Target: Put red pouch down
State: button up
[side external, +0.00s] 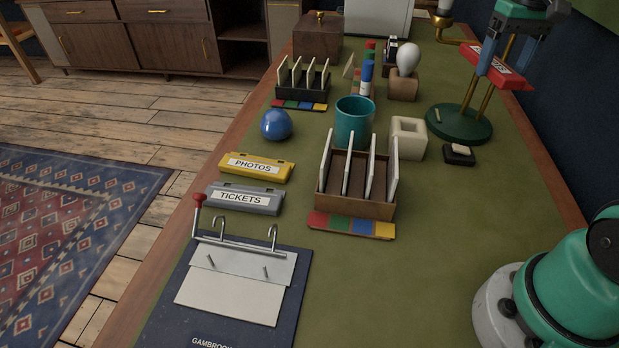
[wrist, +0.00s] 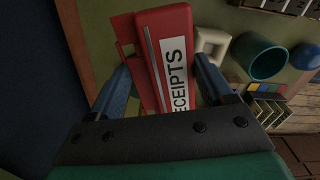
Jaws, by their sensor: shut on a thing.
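The red pouch (wrist: 150,50) has a white label reading "...CEIPTS", partly cut off by my gripper in the wrist view. My gripper (wrist: 161,68) is shut on it, with a blue finger on each side. In the side external view the red pouch (side external: 510,78) is held at the upper right, raised above the green desk top (side external: 480,210), near the brass rods of a stand with a round green base (side external: 460,125). I cannot tell whether it touches the rods. My gripper (side external: 490,62) partly covers it there.
Yellow PHOTOS (side external: 255,167) and grey TICKETS (side external: 244,198) pouches lie at the left. A brown slotted rack (side external: 355,208), teal cup (side external: 354,122), cream hollow block (side external: 408,138) and blue ball (side external: 276,124) stand mid-desk.

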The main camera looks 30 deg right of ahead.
jog(key=w+a+n, duration=0.3)
jog(key=w+a, duration=0.1)
jog(key=a, duration=0.5)
jog(key=w+a+f+n, duration=0.1)
jog(key=w+a, duration=0.3)
jog(key=a, duration=0.4)
jog(key=shift+w+a+f+n, duration=0.3)
jog(key=shift+w+a+n, duration=0.05)
jog(key=shift+n, duration=0.55)
jog(key=shift+d, duration=0.1)
jog(key=r+m, duration=0.2)
jog(key=m, duration=0.7)
send_over(493, 179)
notch_tip(493, 179, down, 20)
jog(key=shift+s+r, duration=0.1)
jog(key=shift+f, duration=0.2)
